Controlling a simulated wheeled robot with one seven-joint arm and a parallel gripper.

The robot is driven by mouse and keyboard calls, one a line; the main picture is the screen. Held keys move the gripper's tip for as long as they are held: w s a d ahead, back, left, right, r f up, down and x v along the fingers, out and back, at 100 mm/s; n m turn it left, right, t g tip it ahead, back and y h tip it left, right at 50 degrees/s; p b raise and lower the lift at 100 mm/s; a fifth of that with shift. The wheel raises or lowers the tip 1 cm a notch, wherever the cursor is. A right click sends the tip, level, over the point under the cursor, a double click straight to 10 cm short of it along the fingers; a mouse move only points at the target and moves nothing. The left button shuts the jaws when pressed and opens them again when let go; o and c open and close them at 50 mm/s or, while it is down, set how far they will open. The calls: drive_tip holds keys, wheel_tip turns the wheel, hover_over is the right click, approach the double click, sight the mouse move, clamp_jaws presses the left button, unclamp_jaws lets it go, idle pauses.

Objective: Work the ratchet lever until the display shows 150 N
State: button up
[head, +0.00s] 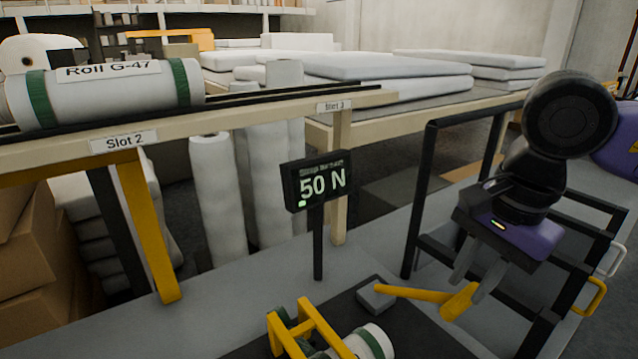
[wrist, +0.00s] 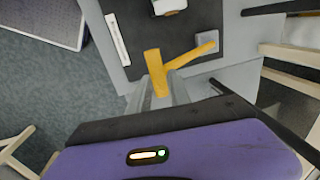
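The display (head: 317,183) stands on a black post and reads 50 N, with a green light at its lower left. The ratchet lever has a yellow arm (head: 412,293) running from a grey block (head: 376,296) to a thicker yellow crossbar handle (head: 460,301). In the wrist view the handle (wrist: 155,70) lies between my fingertips, and the grey block (wrist: 207,38) is beyond at the right. My gripper (head: 468,291) points down at the handle, its two grey fingers apart on either side of it. Firm contact with the handle is not clear.
A yellow frame (head: 300,325) with a white-and-green roll (head: 370,342) is left of the lever. Black rails (head: 423,200) stand behind and right of my gripper. Roll G-47 (head: 110,90) lies on the rack at left. Stacked wadding sheets (head: 390,66) lie on the table behind.

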drive_tip(key=shift+f+b, duration=0.7)
drive_tip(key=shift+f, duration=0.2)
drive_tip(key=shift+r, duration=0.15)
wheel_tip(320, 180, down, 8)
drive_tip(key=s+d+b, duration=0.2)
drive_tip(key=b, duration=0.5)
drive_tip(key=shift+s, duration=0.4)
drive_tip(key=shift+r, duration=0.15)
drive_tip(key=shift+w+a+r+p, duration=0.4)
drive_tip(key=shift+r+p, duration=0.65)
drive_tip(key=shift+r, duration=0.7)
drive_tip(key=shift+w+a+r+p, duration=0.25)
drive_tip(key=shift+w+r+p, duration=0.3)
drive_tip(key=shift+r+p, duration=0.8)
drive_tip(key=shift+w+a+r+p, duration=0.4)
drive_tip(key=shift+r+p, duration=0.3)
drive_tip(key=shift+r, duration=1.4)
drive_tip(key=shift+f, duration=0.15)
